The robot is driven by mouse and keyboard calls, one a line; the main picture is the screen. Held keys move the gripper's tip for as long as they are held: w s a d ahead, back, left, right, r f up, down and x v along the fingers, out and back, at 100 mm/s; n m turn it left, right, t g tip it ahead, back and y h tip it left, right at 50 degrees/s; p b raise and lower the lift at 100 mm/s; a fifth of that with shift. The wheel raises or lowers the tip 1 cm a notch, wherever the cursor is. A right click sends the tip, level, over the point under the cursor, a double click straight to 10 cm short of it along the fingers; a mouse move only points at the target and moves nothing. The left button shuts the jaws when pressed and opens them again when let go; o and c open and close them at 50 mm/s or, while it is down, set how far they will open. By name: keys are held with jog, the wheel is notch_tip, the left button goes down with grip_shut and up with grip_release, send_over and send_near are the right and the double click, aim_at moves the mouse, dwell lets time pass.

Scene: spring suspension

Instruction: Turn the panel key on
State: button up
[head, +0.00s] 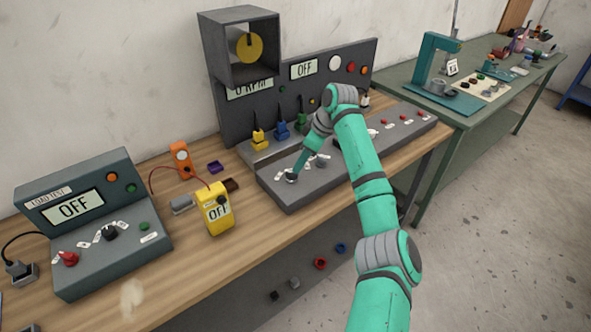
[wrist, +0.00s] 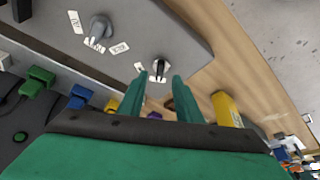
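The panel key (head: 291,177) is a small dark and silver switch at the near left end of the sloped grey control panel (head: 290,195). In the wrist view the key (wrist: 159,67) shows between and just beyond my fingertips, with small white labels beside it. My gripper (head: 297,170) reaches down to the key from above. In the wrist view my two teal fingers (wrist: 159,78) are apart, with a gap on each side of the key. I cannot tell how deep the key sits between them. In the head view the fingertips partly hide it.
A grey rotary knob (wrist: 100,27) with labels stands near the key. Yellow, blue and green plugs (head: 281,129) stand behind the panel. A yellow meter (head: 216,209) reading OFF and a load test box (head: 95,220) stand to the left. The panel display (head: 303,69) reads OFF.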

aim_at(292, 176)
jog(key=shift+x, duration=2.7)
jog(key=shift+c, duration=0.3)
grip_shut()
